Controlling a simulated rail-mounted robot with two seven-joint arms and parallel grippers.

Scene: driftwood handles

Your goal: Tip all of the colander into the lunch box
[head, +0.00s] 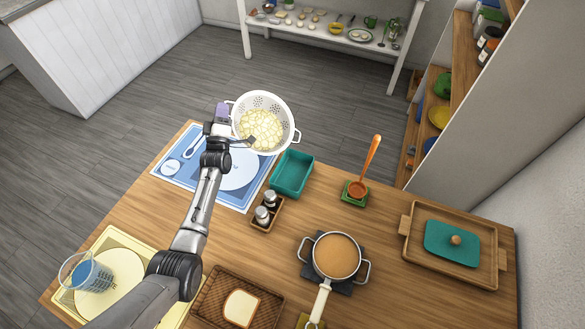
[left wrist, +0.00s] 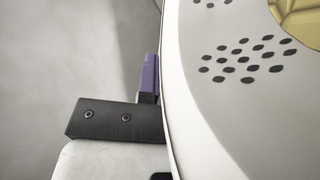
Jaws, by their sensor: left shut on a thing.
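A white colander (head: 264,101) with pale yellow chunks (head: 258,130) in it is held up over the far left part of the table. My left gripper (head: 236,126) is shut on the colander at its left side. The colander's white perforated wall (left wrist: 235,90) fills the right of the left wrist view, with a bit of the yellow contents at the top corner. The teal lunch box (head: 292,174) stands open on the table, just right of and nearer than the colander. It looks empty. My right gripper does not show.
A blue placemat with a plate (head: 238,172) lies below the colander. A shaker caddy (head: 266,213) stands close in front of the lunch box. A pot (head: 336,257), a ladle (head: 365,165) and a wooden tray (head: 410,252) with a teal lid (head: 452,243) are to the right.

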